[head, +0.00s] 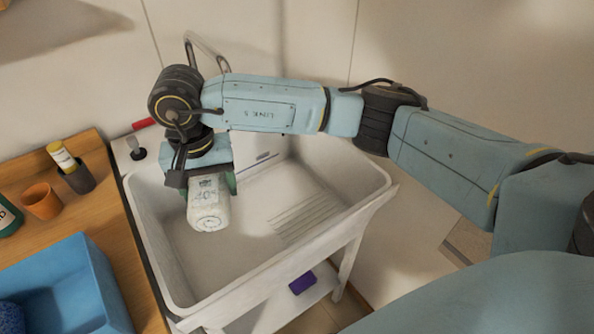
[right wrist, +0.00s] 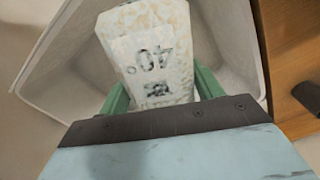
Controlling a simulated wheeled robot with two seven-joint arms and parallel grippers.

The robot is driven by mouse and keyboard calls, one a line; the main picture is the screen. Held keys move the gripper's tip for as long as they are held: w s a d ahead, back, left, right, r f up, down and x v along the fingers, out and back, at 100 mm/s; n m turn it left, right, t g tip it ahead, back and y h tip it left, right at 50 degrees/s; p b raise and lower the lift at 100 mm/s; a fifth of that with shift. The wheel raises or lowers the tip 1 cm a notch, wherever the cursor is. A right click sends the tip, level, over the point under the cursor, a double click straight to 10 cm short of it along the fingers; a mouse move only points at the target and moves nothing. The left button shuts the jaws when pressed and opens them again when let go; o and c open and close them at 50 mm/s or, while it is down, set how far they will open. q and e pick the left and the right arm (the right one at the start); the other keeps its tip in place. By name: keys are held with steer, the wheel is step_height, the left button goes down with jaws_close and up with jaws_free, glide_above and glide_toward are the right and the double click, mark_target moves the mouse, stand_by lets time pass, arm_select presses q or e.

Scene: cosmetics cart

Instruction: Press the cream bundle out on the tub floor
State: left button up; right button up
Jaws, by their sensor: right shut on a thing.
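The cream bundle (head: 208,212) is a pale roll with grey printed marks. It hangs end-down from my right gripper (head: 211,183), inside the white tub (head: 258,262) at its left side. In the right wrist view the bundle (right wrist: 150,45) sits between the two green fingers, which are shut on it, with "40°" printed on its side. The tub floor (head: 262,212) is bare to the right of the bundle. I cannot tell whether the bundle's lower end touches the floor. My left gripper is not in view.
Left of the tub, a wooden counter (head: 120,225) bears a blue bin (head: 85,280), an orange cup (head: 42,201) and a dark holder with a yellow-capped tube (head: 62,157). A metal tap (head: 207,48) rises behind my arm. A purple block (head: 302,283) lies on the shelf below.

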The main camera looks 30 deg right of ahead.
steer(key=w+d+m, duration=0.1)
steer(key=m, duration=0.1)
steer(key=w+d+m+p, duration=0.1)
steer(key=m, duration=0.1)
steer(key=w+d+m+p, duration=0.1)
steer(key=m, duration=0.1)
steer(key=shift+w+f, duration=0.3)
steer(key=w+d+f+m+p, duration=0.2)
steer(key=d+f+m+p, duration=0.1)
steer(key=d+m, duration=0.3)
arm_select(q)
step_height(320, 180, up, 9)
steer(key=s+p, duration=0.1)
steer(key=p, duration=0.2)
arm_select(e)
steer(key=m, duration=1.1)
glide_above(303, 223)
step_height(303, 223, down, 11)
arm_select(q)
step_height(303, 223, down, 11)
steer(key=b, duration=1)
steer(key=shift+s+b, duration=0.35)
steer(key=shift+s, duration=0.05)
arm_select(e)
step_height(303, 223, down, 12)
steer(key=shift+r, duration=0.1)
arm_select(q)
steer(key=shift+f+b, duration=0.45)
arm_select(e)
steer(key=shift+f, duration=0.55)
